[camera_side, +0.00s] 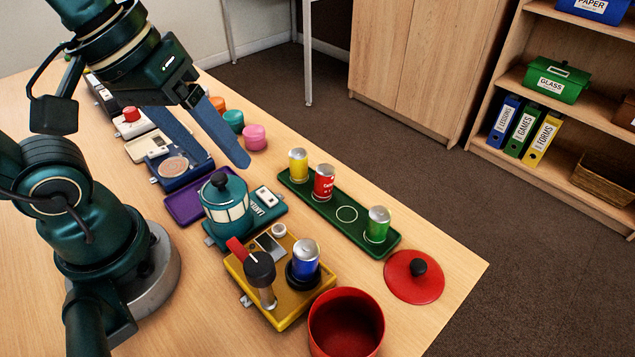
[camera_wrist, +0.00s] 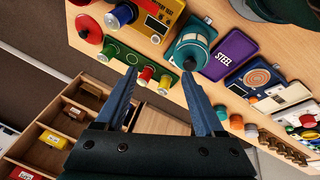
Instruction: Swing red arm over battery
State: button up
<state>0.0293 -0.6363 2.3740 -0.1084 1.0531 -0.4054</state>
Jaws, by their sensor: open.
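A yellow box (camera_side: 285,304) stands near the table's front in the side view. On it a red arm (camera_side: 236,246) joins a black cap on a post and points up-left. A blue can-like cylinder, perhaps the battery (camera_side: 306,258), stands upright in a black ring at the box's right. The red arm points away from it.
A teal lantern (camera_side: 228,205) stands close behind the yellow box. A green tray (camera_side: 333,213) holds yellow, red and green cans and one empty ring. A red pot (camera_side: 346,325) and its red lid (camera_side: 414,277) lie to the right. A purple tray (camera_side: 190,203) and a blue device are farther back.

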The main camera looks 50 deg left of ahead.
jog(key=d+n+g+h, duration=0.2)
jog(key=d+n+g, duration=0.2)
jog(key=d, duration=0.1)
jog(key=g, duration=0.3)
send_over(258, 263)
jog(key=w+a, duration=0.2)
jog(key=shift+x, duration=3.35)
grip_shut()
